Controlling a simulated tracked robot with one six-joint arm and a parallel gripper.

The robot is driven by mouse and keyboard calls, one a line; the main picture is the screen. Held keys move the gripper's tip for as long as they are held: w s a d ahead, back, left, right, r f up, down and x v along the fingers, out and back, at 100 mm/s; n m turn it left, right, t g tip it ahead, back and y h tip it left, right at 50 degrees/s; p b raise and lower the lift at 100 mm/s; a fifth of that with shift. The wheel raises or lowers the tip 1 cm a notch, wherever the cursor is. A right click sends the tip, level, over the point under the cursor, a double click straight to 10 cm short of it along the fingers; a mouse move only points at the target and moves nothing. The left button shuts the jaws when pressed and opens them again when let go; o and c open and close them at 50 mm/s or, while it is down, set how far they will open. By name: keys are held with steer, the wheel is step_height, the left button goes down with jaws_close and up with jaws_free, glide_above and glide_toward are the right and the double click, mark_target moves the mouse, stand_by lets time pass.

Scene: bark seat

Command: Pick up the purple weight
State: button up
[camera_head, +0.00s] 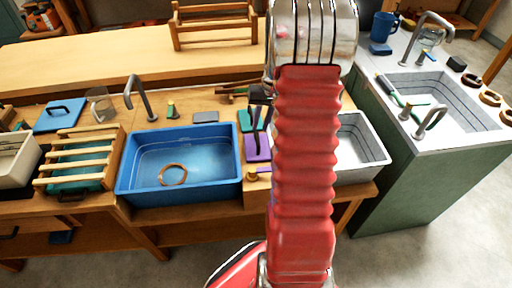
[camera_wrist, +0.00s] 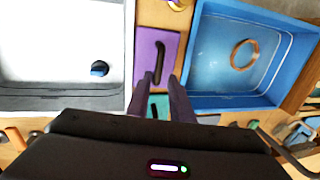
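The purple weight (camera_head: 250,152) is a flat purple block on the wooden counter, between the blue basin and my red arm in the head view. In the wrist view the purple weight (camera_wrist: 146,48) is at upper centre, with a dark upright handle (camera_wrist: 159,62) on it. In the head view my gripper (camera_head: 262,122) is partly hidden by my arm.
A blue basin (camera_head: 130,172) with a brown ring (camera_head: 173,174) is left of the weight. A white basin (camera_head: 375,150) is to the right, partly behind my arm. A teal block (camera_wrist: 158,101) lies close beside the weight. A brass piece (camera_head: 251,174) is in front.

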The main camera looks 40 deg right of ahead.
mark_target(257, 137)
steer(key=shift+w+a+f, duration=0.1)
steer(key=shift+a+f, duration=0.05)
steer(key=shift+f, duration=0.55)
steer(key=shift+w+a+f, duration=0.1)
steer(key=shift+f, duration=0.6)
steer(key=shift+w+a+f, duration=0.15)
steer(key=shift+a+f, duration=0.05)
steer(key=shift+f, duration=1.1)
steer(key=shift+w+a+f, duration=0.1)
steer(key=shift+a+f, duration=0.05)
steer(key=shift+f, duration=1.15)
steer(key=shift+c, duration=0.2)
jaws_close()
steer(key=shift+r, duration=0.1)
